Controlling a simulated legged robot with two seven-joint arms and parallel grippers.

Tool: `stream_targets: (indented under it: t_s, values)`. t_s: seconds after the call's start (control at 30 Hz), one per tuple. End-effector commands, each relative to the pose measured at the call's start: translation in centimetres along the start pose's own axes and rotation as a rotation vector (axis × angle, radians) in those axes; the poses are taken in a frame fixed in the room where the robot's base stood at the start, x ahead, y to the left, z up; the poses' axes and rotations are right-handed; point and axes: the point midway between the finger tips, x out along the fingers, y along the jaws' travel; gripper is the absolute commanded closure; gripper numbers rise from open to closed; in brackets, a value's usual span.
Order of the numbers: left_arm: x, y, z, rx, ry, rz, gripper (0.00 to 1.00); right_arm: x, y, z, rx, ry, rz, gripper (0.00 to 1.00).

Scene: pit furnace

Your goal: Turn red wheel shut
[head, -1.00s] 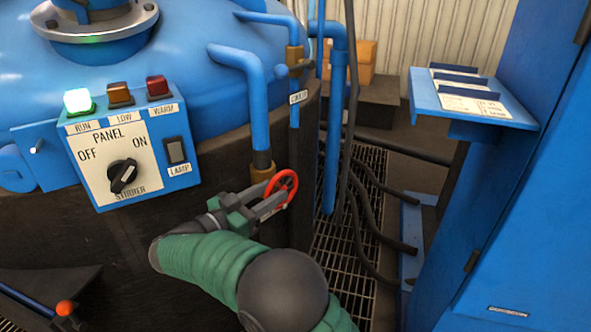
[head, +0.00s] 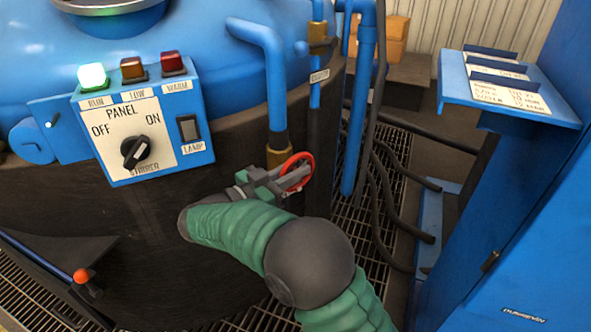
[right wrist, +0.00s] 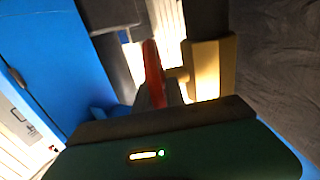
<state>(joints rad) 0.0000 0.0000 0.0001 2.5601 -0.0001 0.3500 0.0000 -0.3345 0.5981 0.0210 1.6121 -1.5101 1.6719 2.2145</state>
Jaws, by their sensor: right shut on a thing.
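The red wheel (head: 297,171) is a small spoked handwheel beside a brass valve (head: 280,152) at the lower end of a blue pipe on the vessel. My right gripper (head: 293,178) reaches it from the lower left and is shut on the wheel, with a finger across its face. In the right wrist view the wheel (right wrist: 153,72) shows edge-on, dark red, between my fingers, with the brass valve body (right wrist: 212,68) to its right. How far the wheel has been turned cannot be told. My left gripper is not in view.
A blue control panel (head: 132,125) with a green lit lamp and a black knob is left of the wheel. Blue pipes (head: 360,110) and dark hoses (head: 385,190) run to the right over floor grating. A blue cabinet (head: 530,210) with a shelf (head: 495,90) stands at far right.

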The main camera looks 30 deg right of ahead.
Motion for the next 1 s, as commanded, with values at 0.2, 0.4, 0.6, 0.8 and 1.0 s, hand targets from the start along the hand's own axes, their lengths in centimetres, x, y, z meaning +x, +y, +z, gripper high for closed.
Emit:
stream_targets:
  t_s: [0.2,0.4,0.6,0.8,1.0]
  values:
    - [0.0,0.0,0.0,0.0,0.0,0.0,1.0,-0.1,0.0,-0.1,0.002,-0.019,-0.001,1.0]
    - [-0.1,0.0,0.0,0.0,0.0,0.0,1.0,0.0,0.0,-0.2,0.003,-0.099,-0.001,1.0]
    - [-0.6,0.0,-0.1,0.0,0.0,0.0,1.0,0.1,-0.1,-0.5,0.005,-0.238,-0.003,1.0]
    - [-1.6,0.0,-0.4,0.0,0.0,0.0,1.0,0.3,-0.1,-0.6,0.004,-0.39,-0.002,1.0]
    - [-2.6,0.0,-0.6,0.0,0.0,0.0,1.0,0.5,-0.1,-0.6,0.003,-0.513,-0.003,1.0]
